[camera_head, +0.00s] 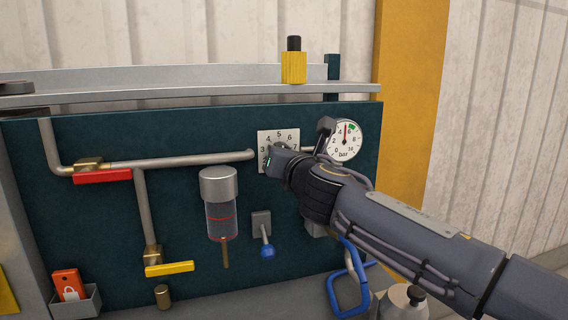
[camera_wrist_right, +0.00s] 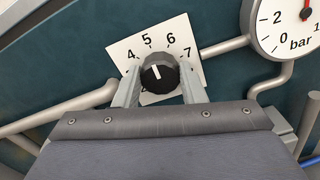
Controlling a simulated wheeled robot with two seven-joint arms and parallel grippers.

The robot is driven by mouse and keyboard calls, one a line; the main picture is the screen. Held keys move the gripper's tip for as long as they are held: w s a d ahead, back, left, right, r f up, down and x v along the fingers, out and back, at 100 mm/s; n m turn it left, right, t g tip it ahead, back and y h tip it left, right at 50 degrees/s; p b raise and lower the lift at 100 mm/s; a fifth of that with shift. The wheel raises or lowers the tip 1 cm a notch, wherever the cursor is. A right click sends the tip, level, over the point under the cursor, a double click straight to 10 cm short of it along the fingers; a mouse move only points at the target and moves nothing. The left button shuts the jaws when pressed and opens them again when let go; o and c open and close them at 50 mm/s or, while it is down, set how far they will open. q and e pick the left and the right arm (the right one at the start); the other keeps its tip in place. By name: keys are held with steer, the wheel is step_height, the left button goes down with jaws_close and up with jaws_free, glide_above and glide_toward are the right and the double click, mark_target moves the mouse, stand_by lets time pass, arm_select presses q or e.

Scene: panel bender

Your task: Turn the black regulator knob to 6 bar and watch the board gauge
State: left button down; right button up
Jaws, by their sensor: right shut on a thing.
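The black regulator knob (camera_wrist_right: 160,75) sits in front of a white numbered dial plate (camera_wrist_right: 120,52) in the right wrist view. Its white pointer line points up and slightly left, at about the 5. My right gripper (camera_wrist_right: 160,88) is shut on the knob, one finger on each side. In the head view my right gripper (camera_head: 280,152) covers the knob and the lower part of the dial plate (camera_head: 279,134). The round board gauge (camera_head: 344,140) is just right of it; its red needle points about straight up, left of a green mark. My left gripper is out of view.
Pipes with a red lever (camera_head: 102,176) and a yellow lever (camera_head: 169,269) run on the board's left. A filter bowl (camera_head: 220,205) and a blue-tipped toggle (camera_head: 266,246) are below the dial. A blue handle (camera_head: 346,290) is under my right arm.

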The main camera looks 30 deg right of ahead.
steer(key=shift+f+m+b, duration=0.15)
steer(key=shift+m+b, duration=0.9)
steer(key=shift+m, duration=0.75)
steer(key=shift+f+m+b, duration=0.1)
steer(key=shift+m+b, duration=0.9)
steer(key=shift+m, duration=0.8)
steer(key=o, duration=1)
steer(key=shift+r, duration=0.1)
steer(key=shift+s, duration=0.1)
steer(key=v, duration=0.7)
steer(key=shift+s, duration=0.35)
